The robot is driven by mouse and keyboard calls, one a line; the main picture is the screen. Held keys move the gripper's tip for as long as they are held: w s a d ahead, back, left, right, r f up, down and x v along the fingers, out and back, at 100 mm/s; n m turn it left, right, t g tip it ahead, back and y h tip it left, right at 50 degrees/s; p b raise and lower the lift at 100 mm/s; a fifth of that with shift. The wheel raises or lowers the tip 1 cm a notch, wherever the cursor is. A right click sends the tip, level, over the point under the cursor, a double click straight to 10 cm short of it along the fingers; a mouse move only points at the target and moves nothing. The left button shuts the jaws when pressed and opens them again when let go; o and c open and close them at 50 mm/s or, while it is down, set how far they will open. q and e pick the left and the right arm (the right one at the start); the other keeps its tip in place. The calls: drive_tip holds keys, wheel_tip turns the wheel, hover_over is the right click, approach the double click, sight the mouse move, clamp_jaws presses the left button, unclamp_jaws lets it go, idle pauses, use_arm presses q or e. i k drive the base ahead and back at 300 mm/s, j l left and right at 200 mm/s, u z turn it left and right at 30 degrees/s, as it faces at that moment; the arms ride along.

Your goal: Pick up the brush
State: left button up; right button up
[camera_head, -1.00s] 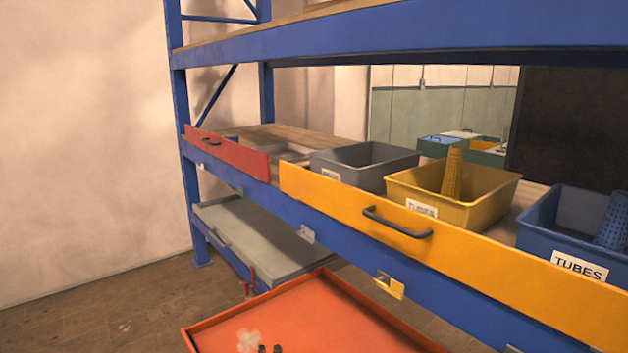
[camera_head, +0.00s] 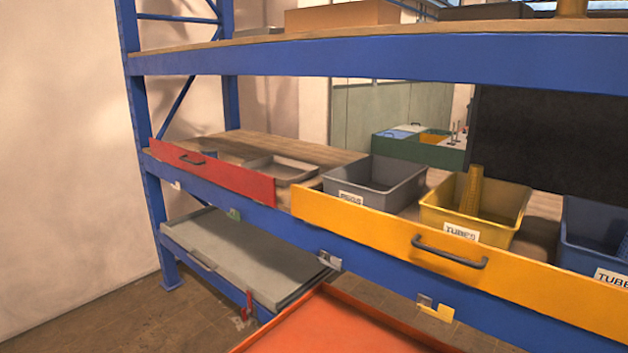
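I cannot make out a brush in the head view. Neither of my grippers is in view. A blue shelf rack (camera_head: 360,65) fills the middle and right. On its middle level stand a grey bin (camera_head: 385,197) with a white label, a yellow bin (camera_head: 478,228) labelled TUBES holding a yellow perforated tube (camera_head: 471,190), and a blue bin (camera_head: 590,258) labelled TUBES. A shallow grey tray (camera_head: 282,168) lies to their left. Parts of the bins' insides are hidden by their walls.
A red panel (camera_head: 215,176) and a yellow panel (camera_head: 450,258) with dark handles front the middle level. A grey slab (camera_head: 240,255) lies on the lower level. An orange tray (camera_head: 330,325) is at the bottom. Floor shows at lower left.

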sight(316, 183)
drive_tip(key=i+j, duration=0.15)
drive_tip(key=j, duration=0.2)
drive_tip(key=i+j+z, duration=0.1)
drive_tip(key=j, duration=0.3)
drive_tip(key=i+j+z, duration=0.1)
drive_tip(key=j, duration=0.25)
drive_tip(key=i+j, duration=0.25)
drive_tip(key=j, duration=0.15)
